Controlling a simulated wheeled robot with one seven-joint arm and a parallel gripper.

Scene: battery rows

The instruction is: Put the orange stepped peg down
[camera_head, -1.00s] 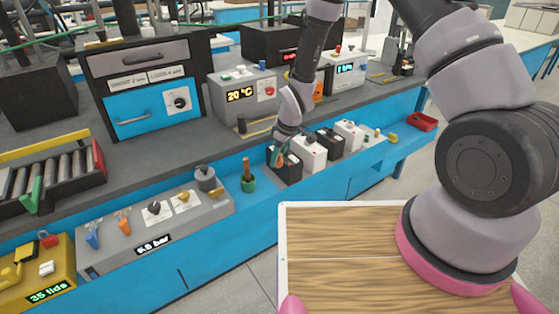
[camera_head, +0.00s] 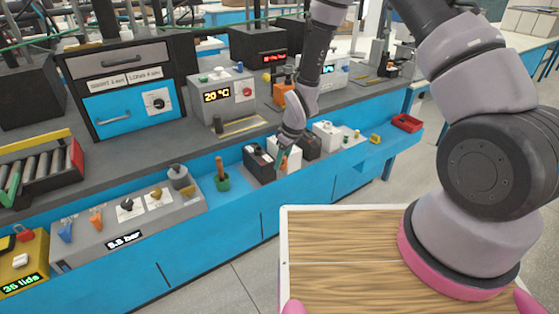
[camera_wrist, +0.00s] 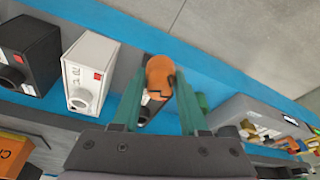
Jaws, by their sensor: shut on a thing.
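The orange stepped peg (camera_wrist: 160,76) is held between the green fingers of my gripper (camera_wrist: 158,88) in the wrist view. In the head view my gripper (camera_head: 283,158) is over the blue-fronted bench, in front of a white box (camera_head: 290,149). The peg is only a small orange patch there. I cannot tell whether it touches anything below.
A black box (camera_head: 257,163) stands left of my gripper, with another black box (camera_head: 309,146) and a white box (camera_head: 327,136) to the right.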

